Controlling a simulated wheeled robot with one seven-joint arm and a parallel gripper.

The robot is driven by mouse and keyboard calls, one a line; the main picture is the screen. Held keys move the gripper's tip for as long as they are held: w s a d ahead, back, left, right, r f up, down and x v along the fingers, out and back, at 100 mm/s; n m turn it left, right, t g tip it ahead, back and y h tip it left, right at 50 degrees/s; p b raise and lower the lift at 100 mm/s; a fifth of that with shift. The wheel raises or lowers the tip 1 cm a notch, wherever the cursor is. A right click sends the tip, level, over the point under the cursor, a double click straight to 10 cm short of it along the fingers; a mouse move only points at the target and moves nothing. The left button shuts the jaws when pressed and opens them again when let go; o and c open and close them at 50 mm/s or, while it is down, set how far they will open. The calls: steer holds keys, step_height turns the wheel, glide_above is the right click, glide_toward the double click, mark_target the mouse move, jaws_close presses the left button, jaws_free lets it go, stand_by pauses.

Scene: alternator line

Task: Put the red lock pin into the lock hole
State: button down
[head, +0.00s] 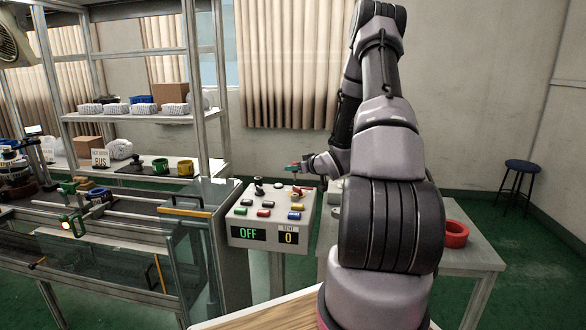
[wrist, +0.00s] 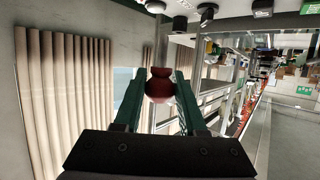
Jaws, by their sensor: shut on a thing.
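My gripper (head: 293,168) is at the end of my arm, above and slightly behind the control panel (head: 236,212). In the wrist view my gripper (wrist: 161,78) has its two green fingers shut on the red lock pin (wrist: 160,88). The pin looks dark red, with a rounded body and a narrower neck, and stands out between the fingertips. The pin is too small to make out clearly in the head view. I cannot pick out the lock hole in either view.
The panel carries several coloured buttons, a black joystick (head: 258,185) and a red and yellow part (head: 299,191); its displays read OFF and 0. A red ring-shaped object (head: 455,233) sits on the right table (head: 478,255). A glass-sided conveyor (head: 100,262) stands left.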

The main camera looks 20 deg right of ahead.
steer(key=shift+f, duration=3.95)
steer(key=shift+c, duration=2)
jaws_free()
